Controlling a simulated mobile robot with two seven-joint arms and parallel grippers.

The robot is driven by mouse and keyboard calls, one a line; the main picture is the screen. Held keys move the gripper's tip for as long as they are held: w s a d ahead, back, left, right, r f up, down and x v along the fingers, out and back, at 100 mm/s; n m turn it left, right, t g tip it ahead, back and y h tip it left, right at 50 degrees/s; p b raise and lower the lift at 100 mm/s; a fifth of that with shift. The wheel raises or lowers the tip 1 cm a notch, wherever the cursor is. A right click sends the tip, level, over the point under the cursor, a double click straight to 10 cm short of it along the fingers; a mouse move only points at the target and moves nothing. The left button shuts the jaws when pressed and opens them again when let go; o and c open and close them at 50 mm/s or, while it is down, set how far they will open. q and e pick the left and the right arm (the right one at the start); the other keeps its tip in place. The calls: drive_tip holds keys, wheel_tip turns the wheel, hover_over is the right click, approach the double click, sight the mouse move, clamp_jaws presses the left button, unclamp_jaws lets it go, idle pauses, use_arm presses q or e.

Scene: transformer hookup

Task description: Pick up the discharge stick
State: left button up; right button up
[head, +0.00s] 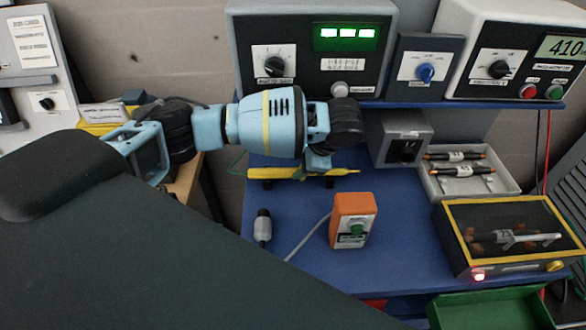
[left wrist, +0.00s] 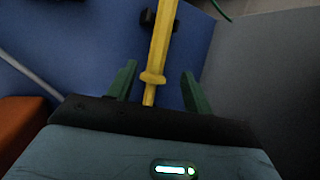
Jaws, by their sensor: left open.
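The discharge stick is a yellow rod (head: 275,173) with a thin pointed tip at its right end. It lies level on small black rests on the blue bench top (head: 300,212). My left gripper (head: 319,168) is above the stick, pointing down, and partly hides it in the head view. In the left wrist view the open green fingers (left wrist: 158,80) stand on either side of the yellow stick (left wrist: 160,50), near its collar, with gaps on both sides. Whether the fingertips reach down to the stick's height I cannot tell. My right gripper is not in view.
An orange box with a green button (head: 353,220) and a grey plug-like part (head: 263,228) stand in front of the stick. A small grey box (head: 399,138) and a white tray (head: 465,172) stand to the right. Instruments (head: 315,50) fill the shelf behind.

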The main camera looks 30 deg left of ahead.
sight(286, 171)
use_arm(q)
drive_tip(key=shift+x, duration=1.3)
drive_tip(key=shift+s+x, duration=0.15)
drive_tip(key=shift+x, duration=1.1)
drive_tip(key=shift+s+x, duration=0.1)
drive_tip(key=shift+x, duration=1.2)
drive_tip(key=shift+a, duration=0.15)
drive_tip(key=c, duration=1.1)
drive_tip(key=shift+r, duration=0.15)
